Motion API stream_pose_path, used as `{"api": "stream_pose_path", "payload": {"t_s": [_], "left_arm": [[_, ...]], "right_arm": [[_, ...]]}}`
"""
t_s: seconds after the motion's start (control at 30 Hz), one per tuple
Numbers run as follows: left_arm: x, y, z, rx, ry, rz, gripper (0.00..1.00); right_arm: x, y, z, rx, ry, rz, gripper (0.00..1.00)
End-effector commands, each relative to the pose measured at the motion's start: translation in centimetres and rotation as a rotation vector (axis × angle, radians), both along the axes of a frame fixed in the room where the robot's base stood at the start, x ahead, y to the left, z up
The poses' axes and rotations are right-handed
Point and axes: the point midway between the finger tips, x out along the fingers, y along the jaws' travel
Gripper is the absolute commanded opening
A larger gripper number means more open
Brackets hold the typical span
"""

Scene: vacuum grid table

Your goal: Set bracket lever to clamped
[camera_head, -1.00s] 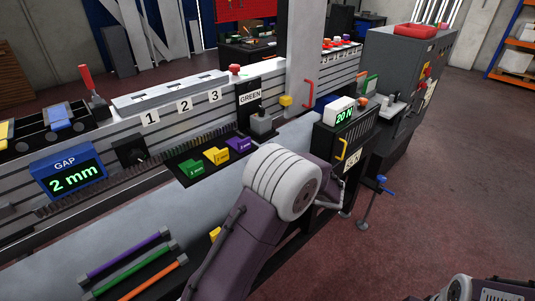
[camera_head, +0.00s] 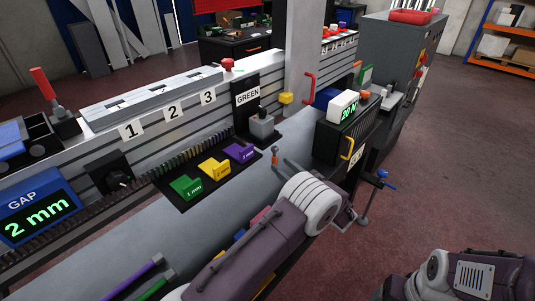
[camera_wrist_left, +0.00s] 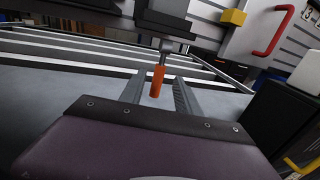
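A small orange lever handle (camera_head: 275,154) stands at the edge of the grey table top, just ahead of my left gripper (camera_head: 289,166) in the head view. In the left wrist view the orange handle (camera_wrist_left: 157,81) joins a metal pivot under a dark block. My left gripper (camera_wrist_left: 158,92) is open there, with one finger on each side of the handle. Clear space shows between handle and fingers, and no grip shows. Whether the handle is fully between the fingertips in depth is hard to tell. My right gripper is out of view; only part of my right arm shows.
Green, yellow and purple gauge blocks (camera_head: 214,170) lie on a black tray left of the lever. A box reading "20 N" (camera_head: 343,105) and a yellow handle (camera_head: 346,149) stand to its right. A blue-handled valve (camera_head: 382,176) is near my left arm.

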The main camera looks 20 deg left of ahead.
Motion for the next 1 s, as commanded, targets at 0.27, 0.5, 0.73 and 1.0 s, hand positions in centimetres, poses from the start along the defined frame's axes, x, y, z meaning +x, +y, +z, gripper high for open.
{"api": "stream_pose_path", "payload": {"t_s": [0.27,0.5,0.73,1.0], "left_arm": [[2.8,5.1,0.1,0.000,0.000,0.006,0.39],[3.8,6.6,0.1,-0.001,-0.001,0.003,0.39],[3.8,6.6,0.1,0.000,0.000,0.002,0.28],[3.8,6.6,0.1,0.000,0.000,0.002,0.00]], "right_arm": [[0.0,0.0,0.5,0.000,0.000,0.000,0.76],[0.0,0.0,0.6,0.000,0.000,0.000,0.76],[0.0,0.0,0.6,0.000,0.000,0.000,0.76],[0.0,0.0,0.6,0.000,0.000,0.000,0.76]]}}
